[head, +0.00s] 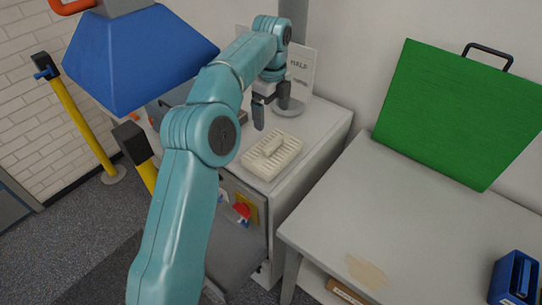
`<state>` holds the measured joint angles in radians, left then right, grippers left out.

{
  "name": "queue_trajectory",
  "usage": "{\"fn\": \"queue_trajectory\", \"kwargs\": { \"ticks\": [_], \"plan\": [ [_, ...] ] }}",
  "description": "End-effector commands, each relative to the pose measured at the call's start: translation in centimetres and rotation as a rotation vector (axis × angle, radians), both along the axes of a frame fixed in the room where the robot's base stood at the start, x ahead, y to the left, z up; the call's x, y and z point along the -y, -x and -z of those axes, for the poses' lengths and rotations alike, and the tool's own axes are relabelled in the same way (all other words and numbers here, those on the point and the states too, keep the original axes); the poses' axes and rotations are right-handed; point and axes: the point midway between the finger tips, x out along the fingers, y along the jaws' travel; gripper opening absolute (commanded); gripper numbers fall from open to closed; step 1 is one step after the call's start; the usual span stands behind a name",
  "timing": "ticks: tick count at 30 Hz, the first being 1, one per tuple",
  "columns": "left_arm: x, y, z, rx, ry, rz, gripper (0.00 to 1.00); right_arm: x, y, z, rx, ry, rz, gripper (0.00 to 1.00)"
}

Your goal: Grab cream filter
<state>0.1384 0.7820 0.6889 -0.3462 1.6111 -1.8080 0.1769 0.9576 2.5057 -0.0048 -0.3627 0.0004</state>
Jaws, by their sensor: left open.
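The cream filter (284,161) is a ribbed, cream-coloured block with a raised part on top. It lies flat on the top of a white cabinet (318,133), near its front edge. My left gripper (271,114) is open and empty. It points down over the cabinet top, behind and above the filter and apart from it. Part of the cabinet top is hidden behind my left arm. My right gripper does not show.
A sign on a round-based stand (301,72) stands behind my left gripper. A blue hood-shaped thing (135,55) hangs at upper left. A grey table (400,220) at right bears a green case (455,110) and a blue device (514,280). Yellow posts (80,120) stand at left.

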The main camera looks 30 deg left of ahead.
Motion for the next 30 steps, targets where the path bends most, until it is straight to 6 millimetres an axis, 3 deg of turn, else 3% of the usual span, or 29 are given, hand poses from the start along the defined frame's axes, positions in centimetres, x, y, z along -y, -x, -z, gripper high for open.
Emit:
{"fn": "queue_trajectory", "kwargs": {
  "ticks": [1,3,13,21,30],
  "plan": [
    [0.0,0.1,1.7,-0.005,0.001,0.002,1.00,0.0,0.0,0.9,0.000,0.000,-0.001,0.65],
    [0.1,0.2,3.2,-0.006,0.001,0.004,1.00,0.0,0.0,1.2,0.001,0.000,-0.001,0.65],
    [-0.1,0.1,6.4,-0.007,0.000,0.003,1.00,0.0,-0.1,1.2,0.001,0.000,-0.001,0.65],
    [-0.2,0.1,10.5,-0.009,0.001,0.005,1.00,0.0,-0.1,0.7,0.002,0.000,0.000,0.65],
    [-0.3,0.0,11.0,-0.006,0.000,0.005,0.97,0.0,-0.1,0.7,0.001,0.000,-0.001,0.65]
  ]
}}
